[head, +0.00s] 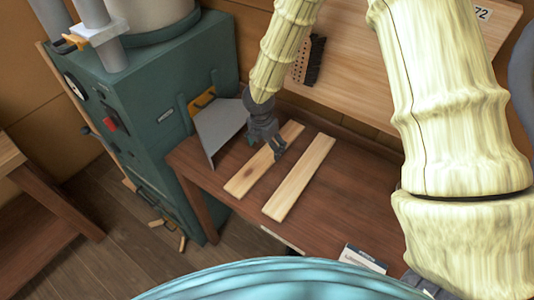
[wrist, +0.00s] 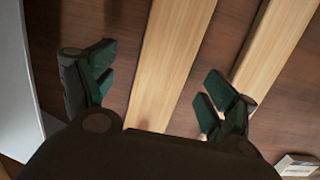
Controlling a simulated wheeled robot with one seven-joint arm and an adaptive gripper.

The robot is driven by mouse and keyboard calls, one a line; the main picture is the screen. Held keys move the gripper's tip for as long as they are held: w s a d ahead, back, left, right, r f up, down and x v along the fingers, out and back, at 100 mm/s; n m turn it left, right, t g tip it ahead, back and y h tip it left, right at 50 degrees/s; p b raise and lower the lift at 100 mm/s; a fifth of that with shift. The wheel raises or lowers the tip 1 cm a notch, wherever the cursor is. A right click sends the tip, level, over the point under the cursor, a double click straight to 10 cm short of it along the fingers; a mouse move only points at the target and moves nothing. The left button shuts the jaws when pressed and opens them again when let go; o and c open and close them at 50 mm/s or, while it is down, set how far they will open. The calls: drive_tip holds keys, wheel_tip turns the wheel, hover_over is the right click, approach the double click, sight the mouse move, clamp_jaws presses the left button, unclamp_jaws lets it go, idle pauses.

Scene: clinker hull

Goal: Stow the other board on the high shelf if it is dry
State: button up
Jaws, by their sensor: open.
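Two pale boards lie side by side on the dark brown bench. The left board (head: 242,183) has a small dark spot near its front end; I cannot tell whether it is damp or a knot. The right board (head: 300,178) looks evenly pale. My gripper (head: 278,156) is open and empty over the left board. In the wrist view my open fingers (wrist: 155,92) straddle the left board (wrist: 172,60), apart from it. The right board (wrist: 278,45) passes beyond the right finger. A light wooden shelf-like surface (head: 385,75) stands above the bench.
A brush (head: 315,60) is on the light wooden surface. A green machine (head: 165,125) stands left, with a grey metal plate (head: 217,125) beside the boards. A small white box (head: 362,257) sits at the bench's front. The bench (head: 350,195) is clear right of the boards.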

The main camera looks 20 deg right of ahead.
sight(267, 153)
drive_tip(key=shift+w+f, duration=0.1)
drive_tip(key=shift+f, duration=0.2)
drive_tip(key=shift+f+p, duration=0.35)
drive_tip(key=shift+s+f, duration=0.25)
drive_tip(key=shift+s, duration=0.1)
drive_tip(key=shift+s+d+f, duration=0.1)
drive_tip(key=shift+s+d, duration=0.05)
drive_tip(key=shift+s, duration=0.3)
drive_tip(key=shift+w+f, duration=0.6)
drive_tip(key=shift+s+r, duration=0.3)
drive_tip(key=c, duration=1.2)
